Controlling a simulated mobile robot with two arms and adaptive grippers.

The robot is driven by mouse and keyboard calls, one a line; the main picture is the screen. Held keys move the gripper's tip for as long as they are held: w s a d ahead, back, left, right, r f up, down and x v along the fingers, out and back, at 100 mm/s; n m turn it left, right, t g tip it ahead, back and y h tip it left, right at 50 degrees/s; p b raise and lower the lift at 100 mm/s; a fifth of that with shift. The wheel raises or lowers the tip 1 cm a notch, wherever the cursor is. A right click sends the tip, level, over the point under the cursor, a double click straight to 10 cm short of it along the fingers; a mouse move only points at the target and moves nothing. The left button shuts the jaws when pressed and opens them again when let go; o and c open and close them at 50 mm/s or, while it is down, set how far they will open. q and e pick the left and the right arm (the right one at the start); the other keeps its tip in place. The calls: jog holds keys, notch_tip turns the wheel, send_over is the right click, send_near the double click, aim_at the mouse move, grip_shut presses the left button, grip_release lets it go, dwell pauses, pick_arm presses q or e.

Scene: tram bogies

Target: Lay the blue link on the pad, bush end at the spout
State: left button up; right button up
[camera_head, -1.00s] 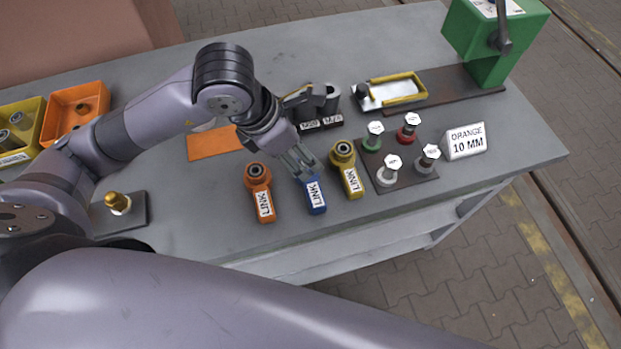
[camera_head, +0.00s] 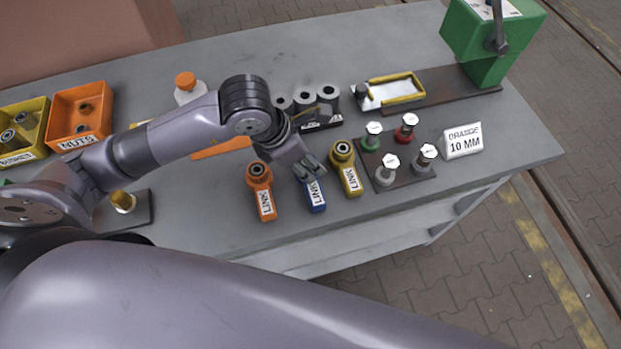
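The blue link (camera_head: 316,198) lies on the grey bench between the orange link (camera_head: 262,195) and the yellow link (camera_head: 347,170), its labelled end toward the front edge. My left gripper (camera_head: 311,172) is low over its far end, pointing down and covering that end. Whether the fingers touch or grip the link cannot be told. At the left, a brass fitting (camera_head: 123,201), perhaps the spout, stands on a dark plate (camera_head: 138,216), perhaps the pad, partly hidden by my arm. My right gripper is not in view.
Several grey cylinders (camera_head: 304,98) stand behind the gripper. A dark plate with several capped pins (camera_head: 390,168) and an "ORANGE 10 MM" sign (camera_head: 463,141) are to the right. A green machine (camera_head: 484,45) is at the back right. Orange (camera_head: 70,105) and yellow (camera_head: 35,115) bins stand left.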

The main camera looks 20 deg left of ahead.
pick_arm(q)
jog(key=shift+a+f, duration=0.1)
grip_shut()
dwell(0.3)
dwell(0.4)
